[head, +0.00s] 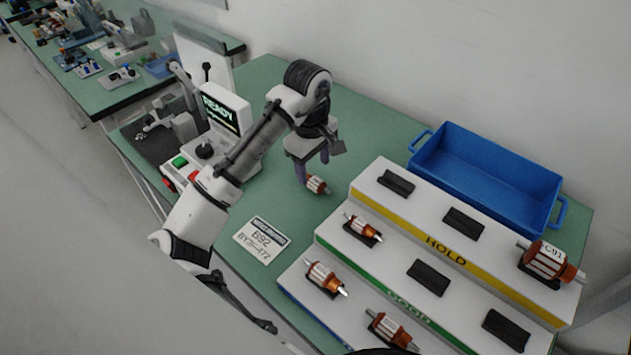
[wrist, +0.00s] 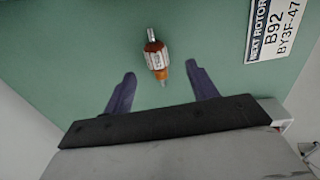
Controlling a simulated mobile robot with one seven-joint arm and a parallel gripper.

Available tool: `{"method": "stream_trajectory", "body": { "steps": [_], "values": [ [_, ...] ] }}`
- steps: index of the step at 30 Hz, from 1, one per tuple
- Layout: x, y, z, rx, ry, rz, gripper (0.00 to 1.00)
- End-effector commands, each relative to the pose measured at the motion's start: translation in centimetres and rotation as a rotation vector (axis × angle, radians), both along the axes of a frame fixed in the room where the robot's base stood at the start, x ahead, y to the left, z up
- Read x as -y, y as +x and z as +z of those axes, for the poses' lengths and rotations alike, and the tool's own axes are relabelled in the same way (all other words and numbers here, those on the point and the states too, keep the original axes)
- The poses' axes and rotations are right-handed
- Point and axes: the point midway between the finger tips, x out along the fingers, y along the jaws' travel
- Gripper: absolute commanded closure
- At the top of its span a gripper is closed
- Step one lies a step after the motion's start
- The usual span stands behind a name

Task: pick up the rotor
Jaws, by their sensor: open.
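A small rotor (head: 317,185) with a white and orange body lies on the green table, just beside my gripper (head: 312,172). The rotor also shows in the wrist view (wrist: 157,59), lying with its shaft roughly along the picture's height. My gripper (wrist: 162,90) is open and empty, its two purple fingers apart. In the wrist view the rotor lies beyond the fingertips, between their lines. Other rotors sit on the stepped rack: one (head: 363,229) on the middle step, one (head: 545,262) on the HOLD step, and two (head: 325,277) (head: 391,329) on the lowest step.
The white stepped rack (head: 400,208) has several black cradles, some empty. A blue bin (head: 480,140) stands behind it. A test machine with a READY screen (head: 221,113) is at left. A B92 card (head: 261,240) lies on the table (head: 292,215).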

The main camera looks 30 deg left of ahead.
Motion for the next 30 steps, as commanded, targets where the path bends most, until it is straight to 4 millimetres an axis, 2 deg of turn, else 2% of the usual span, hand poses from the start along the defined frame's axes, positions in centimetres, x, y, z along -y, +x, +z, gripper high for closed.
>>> {"method": "stream_trajectory", "body": {
  "steps": [8,15,18,25,26,30],
  "values": [
    [0.1,0.3,-1.8,0.0,0.001,-0.001,0.42],
    [0.2,0.8,-5.1,-0.001,0.0,-0.001,0.42],
    [0.2,0.8,-6.0,0.0,0.001,0.0,0.42],
    [0.3,0.9,-6.3,0.001,0.001,-0.001,0.42],
    [0.3,0.9,-6.3,0.001,0.001,-0.001,0.43],
    [0.3,0.9,-6.3,0.001,0.001,-0.002,0.62]
  ]
}}
